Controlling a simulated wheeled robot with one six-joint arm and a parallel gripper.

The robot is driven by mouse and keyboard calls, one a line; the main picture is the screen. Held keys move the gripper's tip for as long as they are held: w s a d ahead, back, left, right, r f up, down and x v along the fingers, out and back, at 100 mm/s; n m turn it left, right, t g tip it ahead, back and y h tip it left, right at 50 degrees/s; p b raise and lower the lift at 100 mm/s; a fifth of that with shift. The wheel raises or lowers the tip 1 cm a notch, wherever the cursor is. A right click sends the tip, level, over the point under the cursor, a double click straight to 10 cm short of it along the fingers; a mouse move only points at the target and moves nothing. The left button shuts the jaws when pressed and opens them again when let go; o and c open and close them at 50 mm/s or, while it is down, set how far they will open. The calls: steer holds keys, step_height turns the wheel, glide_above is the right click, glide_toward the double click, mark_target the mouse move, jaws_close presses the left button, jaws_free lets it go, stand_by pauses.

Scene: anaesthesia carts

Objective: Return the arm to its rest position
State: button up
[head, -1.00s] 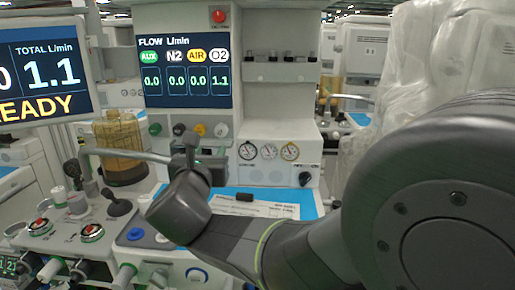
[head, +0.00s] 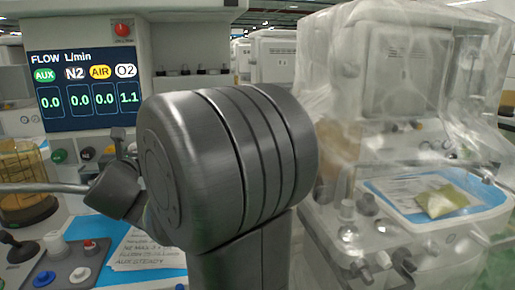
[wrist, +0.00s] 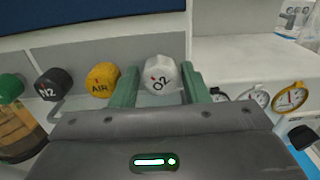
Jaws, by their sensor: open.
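My arm (head: 225,150) fills the middle of the head view, a thick dark grey joint in front of the anaesthesia machine. Its far end reaches left toward the machine's knobs. In the wrist view, my gripper (wrist: 158,84) has its two green fingers apart. The white O2 knob (wrist: 161,78) shows between and beyond the fingers; I cannot tell whether they touch it. The yellow AIR knob (wrist: 103,78) and black N2 knob (wrist: 54,84) are to its left. The flow display (head: 86,88) reads 1.1 under O2 and 0.0 under the others.
A second machine under clear plastic (head: 400,70) stands at right, with a blue tray (head: 388,199) holding a yellow-green packet (head: 441,201). Round gauges (wrist: 290,97) sit right of the O2 knob.

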steer(key=shift+w, duration=0.2)
steer(key=p+v, duration=0.2)
steer(key=v, duration=1.2)
steer(key=b+x, duration=0.2)
steer(key=x, duration=1.1)
steer(key=shift+w+f, duration=0.1)
steer(key=shift+w, duration=0.25)
steer(key=shift+w+a+m, duration=0.15)
steer(key=shift+w+m, duration=0.1)
steer(key=shift+m, duration=0.05)
steer(key=shift+s+m, duration=0.2)
steer(key=shift+m, duration=0.6)
steer(key=m, duration=0.6)
steer(key=shift+m+p, duration=0.4)
steer(key=v, duration=1)
